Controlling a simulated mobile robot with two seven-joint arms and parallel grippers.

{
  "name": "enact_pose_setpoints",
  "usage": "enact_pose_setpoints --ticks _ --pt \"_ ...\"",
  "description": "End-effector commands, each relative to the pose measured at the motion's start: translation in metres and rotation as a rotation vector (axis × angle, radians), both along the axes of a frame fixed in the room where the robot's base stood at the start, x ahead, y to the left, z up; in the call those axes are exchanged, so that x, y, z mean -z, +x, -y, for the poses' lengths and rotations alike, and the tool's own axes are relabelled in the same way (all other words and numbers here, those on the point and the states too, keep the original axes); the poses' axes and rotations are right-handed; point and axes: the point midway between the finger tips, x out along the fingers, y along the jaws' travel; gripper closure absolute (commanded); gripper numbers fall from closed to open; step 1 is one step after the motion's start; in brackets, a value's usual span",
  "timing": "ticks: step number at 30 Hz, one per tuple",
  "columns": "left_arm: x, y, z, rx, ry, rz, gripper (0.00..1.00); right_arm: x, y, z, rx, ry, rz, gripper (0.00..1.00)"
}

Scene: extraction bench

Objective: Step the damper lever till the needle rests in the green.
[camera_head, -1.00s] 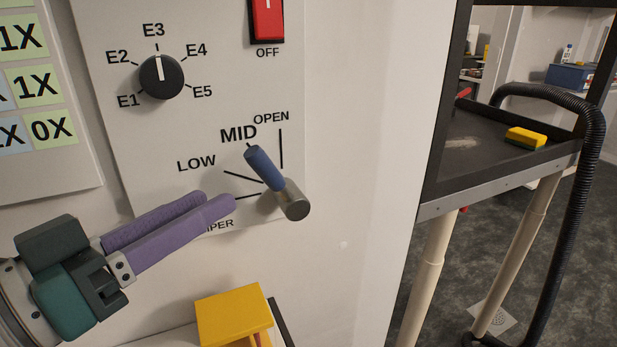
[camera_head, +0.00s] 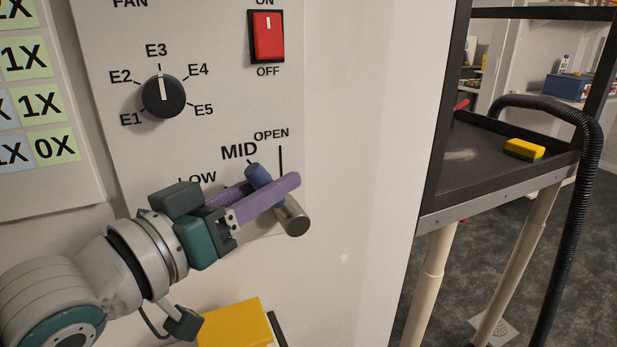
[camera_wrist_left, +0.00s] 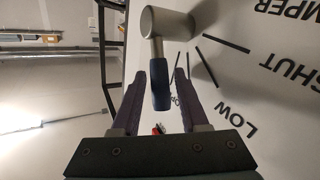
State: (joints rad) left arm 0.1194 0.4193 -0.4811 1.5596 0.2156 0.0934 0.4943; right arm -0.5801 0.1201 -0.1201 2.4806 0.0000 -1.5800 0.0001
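The damper lever has a blue grip (camera_head: 258,174) and a round metal hub (camera_head: 292,218). The lever points up and left, toward the MID label (camera_head: 239,151). My left gripper (camera_head: 275,184) has its purple fingers around the lever, with one finger in front that hides part of it. In the left wrist view, the blue grip (camera_wrist_left: 160,86) stands between the two fingers with a gap on each side, so the gripper is open. No gauge needle or green zone shows in these views. My right gripper is not in view.
Above the lever are a black selector knob (camera_head: 163,96) set to E3 and a red switch (camera_head: 267,36). A yellow block-like object (camera_head: 236,325) stands below the gripper. At right, a dark tray (camera_head: 475,165) holds a sponge (camera_head: 524,149), beside a black hose (camera_head: 590,150).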

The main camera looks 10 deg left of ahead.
Motion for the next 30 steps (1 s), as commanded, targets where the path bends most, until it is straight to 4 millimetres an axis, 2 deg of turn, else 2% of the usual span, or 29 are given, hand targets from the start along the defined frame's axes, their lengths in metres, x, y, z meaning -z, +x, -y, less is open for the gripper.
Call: enact_pose_setpoints --ticks 2,11,30 --pt "0.0 -0.0002 -0.0001 0.0 0.0 0.0 0.66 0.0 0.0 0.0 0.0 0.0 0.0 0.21" --pt "-0.0001 -0.0003 -0.0002 0.0 0.0 0.0 0.99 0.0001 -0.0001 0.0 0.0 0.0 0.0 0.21" --pt "-0.0005 -0.0003 -0.0002 0.001 -0.001 0.001 1.0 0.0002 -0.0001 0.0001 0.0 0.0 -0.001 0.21"
